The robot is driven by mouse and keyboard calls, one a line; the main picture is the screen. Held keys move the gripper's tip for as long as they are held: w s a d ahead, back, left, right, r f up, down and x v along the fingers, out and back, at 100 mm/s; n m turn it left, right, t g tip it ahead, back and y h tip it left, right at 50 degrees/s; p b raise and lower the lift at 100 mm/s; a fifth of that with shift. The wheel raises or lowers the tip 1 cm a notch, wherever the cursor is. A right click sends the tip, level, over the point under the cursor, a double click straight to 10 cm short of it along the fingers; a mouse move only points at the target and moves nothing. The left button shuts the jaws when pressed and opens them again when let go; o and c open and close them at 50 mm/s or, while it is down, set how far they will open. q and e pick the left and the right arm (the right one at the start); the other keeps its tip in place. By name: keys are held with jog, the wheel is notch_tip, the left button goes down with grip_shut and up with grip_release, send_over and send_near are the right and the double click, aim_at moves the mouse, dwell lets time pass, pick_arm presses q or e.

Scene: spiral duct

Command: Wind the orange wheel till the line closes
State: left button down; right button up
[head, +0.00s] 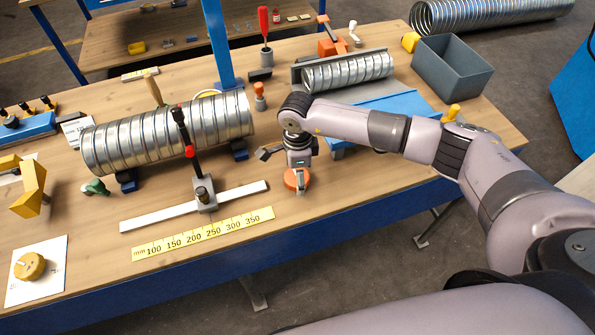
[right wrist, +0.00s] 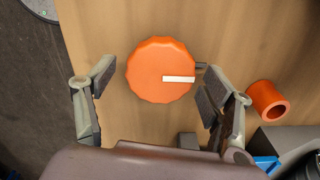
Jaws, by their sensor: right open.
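The orange wheel (head: 292,180) lies near the front edge of the workbench, under my right gripper (head: 299,174). In the right wrist view the wheel (right wrist: 158,75) shows its round top with a white line from near the centre to the right rim. A small grey piece stands beside the rim, near the end of that line. The open fingers of my right gripper (right wrist: 160,72) are on either side of the wheel, with a gap on each side. In the head view the gripper hides part of the wheel. My left gripper is not in view.
Left of the wheel are a yellow ruler (head: 203,233), a white rail (head: 150,217) with an upright clamp, and a large spiral duct (head: 135,141). A shorter duct (head: 350,72) and a grey bin (head: 452,70) are farther back. An orange ring (right wrist: 268,100) shows in the right wrist view.

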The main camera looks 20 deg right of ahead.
jog(key=shift+c, duration=0.2)
jog(key=c, duration=1.1)
